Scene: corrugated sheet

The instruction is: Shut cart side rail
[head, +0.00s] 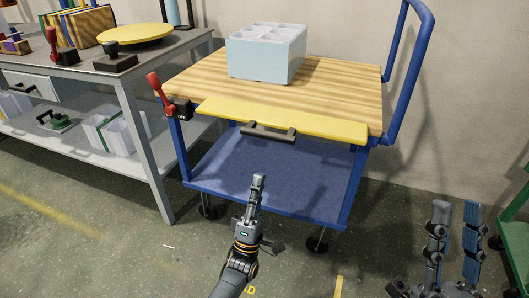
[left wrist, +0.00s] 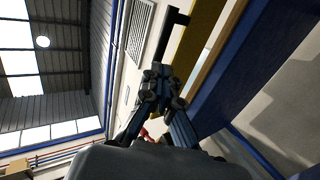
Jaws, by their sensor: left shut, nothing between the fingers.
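The cart (head: 330,98) has a wooden top and a blue frame. Its yellow side rail (head: 325,125) runs along the near edge of the top, its exact tilt hard to judge. A dark handle (head: 268,132) sits on the rail. A red-handled latch (head: 155,85) is at the rail's left end. My left gripper (head: 258,180) is shut and empty, below and in front of the handle, apart from it. In the left wrist view the rail (left wrist: 202,35) and handle (left wrist: 165,38) show beyond the gripper (left wrist: 162,80). My right gripper (head: 456,208) is open and empty at lower right.
A pale blue divided box (head: 265,55) stands on the cart top. The blue lower shelf (head: 270,180) is empty. A grey workbench (head: 130,65) with a yellow disc (head: 135,35) stands close on the left. Open floor lies in front of the cart.

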